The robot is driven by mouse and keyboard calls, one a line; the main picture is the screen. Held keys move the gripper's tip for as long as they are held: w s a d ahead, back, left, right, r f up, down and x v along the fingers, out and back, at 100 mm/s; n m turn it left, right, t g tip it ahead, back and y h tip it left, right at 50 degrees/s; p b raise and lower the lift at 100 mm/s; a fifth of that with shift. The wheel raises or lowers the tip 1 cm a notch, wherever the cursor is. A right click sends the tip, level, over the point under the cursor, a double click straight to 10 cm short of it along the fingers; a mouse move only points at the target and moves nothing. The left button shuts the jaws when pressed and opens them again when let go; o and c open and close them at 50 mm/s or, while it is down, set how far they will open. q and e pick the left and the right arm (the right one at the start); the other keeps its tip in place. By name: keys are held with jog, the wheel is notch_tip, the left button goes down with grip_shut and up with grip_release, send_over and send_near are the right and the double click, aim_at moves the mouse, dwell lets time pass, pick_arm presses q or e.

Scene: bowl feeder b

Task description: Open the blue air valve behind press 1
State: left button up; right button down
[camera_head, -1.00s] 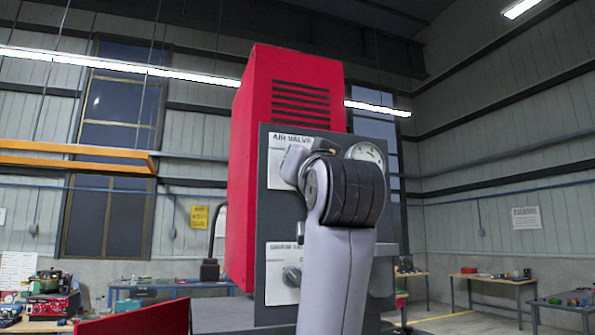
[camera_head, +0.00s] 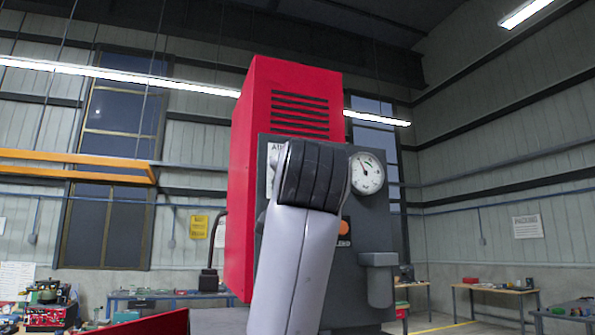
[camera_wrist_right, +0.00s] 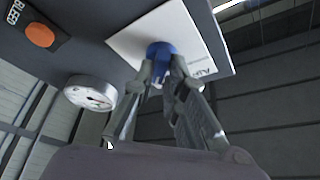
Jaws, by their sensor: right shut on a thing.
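The blue air valve (camera_wrist_right: 160,50) shows in the right wrist view as a round blue knob on a white plate (camera_wrist_right: 198,52) whose lettering is partly cut off. My right gripper (camera_wrist_right: 164,72) is shut on the valve, with one finger on each side of it. In the head view, my right arm covers the valve and the fingers. Only the left end of the white air valve plate (camera_head: 270,172) shows there, on the grey panel (camera_head: 375,220) of the red press unit (camera_head: 262,100). My left gripper is not in view.
A round gauge (camera_head: 366,173) sits on the panel to the right of my arm. An orange bleed button (camera_head: 344,228) and a grey cup-like fitting (camera_head: 379,278) are below it. Workbenches (camera_head: 495,286) stand along the back wall.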

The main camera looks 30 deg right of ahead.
jog(key=shift+r, duration=0.1)
jog(key=c, duration=2)
grip_release()
jog(key=o, duration=0.4)
jog(key=shift+w+d, duration=0.1)
jog(key=shift+w, duration=0.05)
jog(key=shift+c, duration=0.2)
jog(key=v, duration=1.2)
